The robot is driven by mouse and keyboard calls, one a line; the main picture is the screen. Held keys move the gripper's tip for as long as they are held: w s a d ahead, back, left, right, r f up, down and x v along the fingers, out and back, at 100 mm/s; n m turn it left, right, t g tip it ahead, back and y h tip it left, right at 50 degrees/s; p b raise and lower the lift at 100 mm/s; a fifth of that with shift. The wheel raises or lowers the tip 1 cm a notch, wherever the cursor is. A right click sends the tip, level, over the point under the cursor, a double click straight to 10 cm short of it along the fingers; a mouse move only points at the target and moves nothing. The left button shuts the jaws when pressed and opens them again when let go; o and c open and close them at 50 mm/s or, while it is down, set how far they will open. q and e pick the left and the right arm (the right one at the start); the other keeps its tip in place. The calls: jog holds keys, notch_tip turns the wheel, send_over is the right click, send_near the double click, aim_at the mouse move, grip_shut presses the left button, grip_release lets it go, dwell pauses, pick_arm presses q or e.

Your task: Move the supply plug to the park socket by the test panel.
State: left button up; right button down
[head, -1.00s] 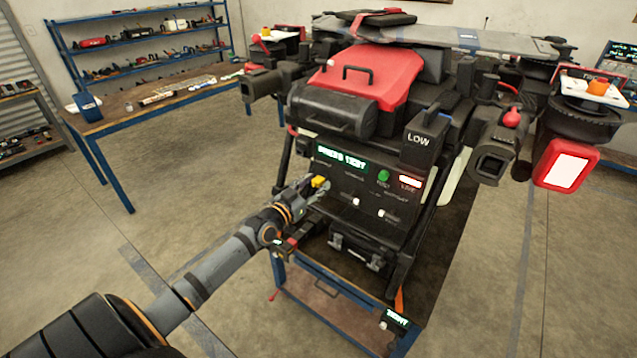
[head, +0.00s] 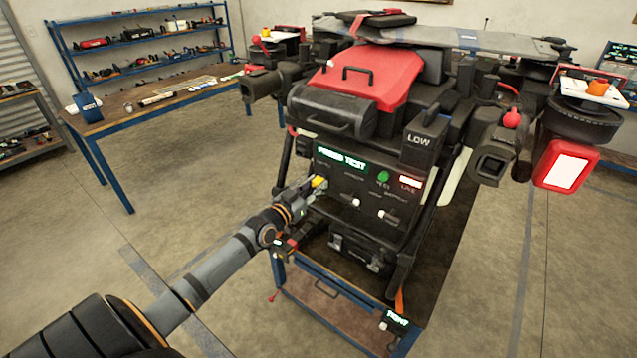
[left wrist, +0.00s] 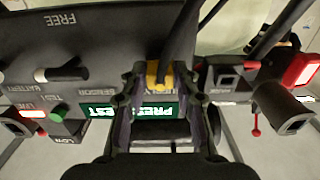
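The supply plug (head: 320,182) is a small yellow block on the left side of the dark test panel (head: 372,205). In the left wrist view the yellow plug (left wrist: 159,74) sits between my fingertips, with a black cable running up from it. My left gripper (head: 312,189) is closed around the plug at the panel; its fingers also show in the left wrist view (left wrist: 160,82). The plug's contact end is hidden. A dark box with a square opening (left wrist: 226,82) stands beside the panel; I cannot tell whether it is the park socket. My right gripper is not in view.
The panel has a green button (head: 383,176), a red lit lamp (head: 410,183) and white-tipped switches. The large drone (head: 365,75) overhangs the panel. A blue-framed cart (head: 330,290) stands below. A blue workbench (head: 150,105) is at the left, with open floor between.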

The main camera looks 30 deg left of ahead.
pick_arm(q)
grip_shut()
jog(key=shift+s+p, duration=0.2)
jog(key=shift+p, duration=0.1)
jog(key=shift+s+a+p, duration=0.15)
jog(key=shift+s+p, duration=0.85)
jog(key=shift+s, duration=0.4)
jog(key=shift+s+a+p, duration=0.1)
jog(key=shift+s+p, duration=0.9)
jog(key=shift+s, duration=0.4)
